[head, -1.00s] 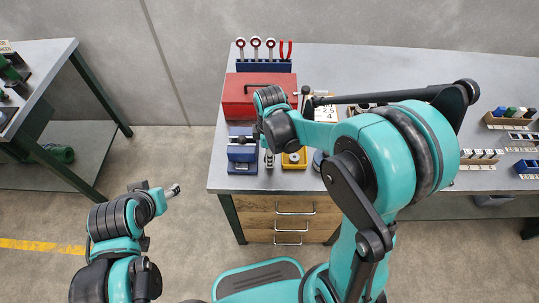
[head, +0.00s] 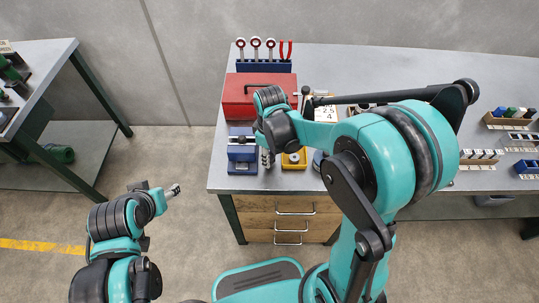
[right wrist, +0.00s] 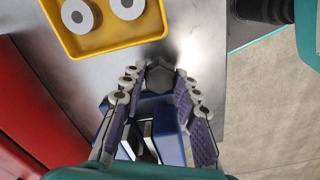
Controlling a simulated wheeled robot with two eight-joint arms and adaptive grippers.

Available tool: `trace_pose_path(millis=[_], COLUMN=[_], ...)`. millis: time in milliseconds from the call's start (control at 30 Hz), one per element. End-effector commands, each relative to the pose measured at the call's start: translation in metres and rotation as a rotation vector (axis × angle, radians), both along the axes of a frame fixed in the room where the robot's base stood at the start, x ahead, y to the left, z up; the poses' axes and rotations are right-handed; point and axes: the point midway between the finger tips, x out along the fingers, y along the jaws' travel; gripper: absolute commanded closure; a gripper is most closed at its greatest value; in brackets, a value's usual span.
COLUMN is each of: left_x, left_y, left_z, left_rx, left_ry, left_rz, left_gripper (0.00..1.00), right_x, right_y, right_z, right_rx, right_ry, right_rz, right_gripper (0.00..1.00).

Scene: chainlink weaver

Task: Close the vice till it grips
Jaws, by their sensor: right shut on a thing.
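The vice (head: 242,150) is blue with pale metal parts and stands near the left front of the workbench. In the right wrist view its blue body (right wrist: 172,148) lies below and between my fingers. My right gripper (head: 267,160) points down beside the vice's right side. In the right wrist view, the fingertips (right wrist: 160,80) are closed on a dark grey, angular knob (right wrist: 158,76) at the vice's end.
A yellow tray (right wrist: 108,50) with pale rings sits close to my right gripper. A red toolbox (head: 235,98) stands behind the vice. The bench's front edge (head: 262,191) is near. Racks and small parts fill the right side.

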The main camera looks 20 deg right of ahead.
Motion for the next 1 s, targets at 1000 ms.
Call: trace_pose_path(millis=[1000], left_x=[0.0], left_y=[0.0], left_z=[0.001], left_rx=[0.0], left_ry=[0.0], left_rz=[0.0], left_gripper=[0.46], right_x=[0.0], right_y=[0.0], right_z=[-0.0001], right_rx=[0.0], right_ry=[0.0], right_rz=[-0.962], right_gripper=[0.99])
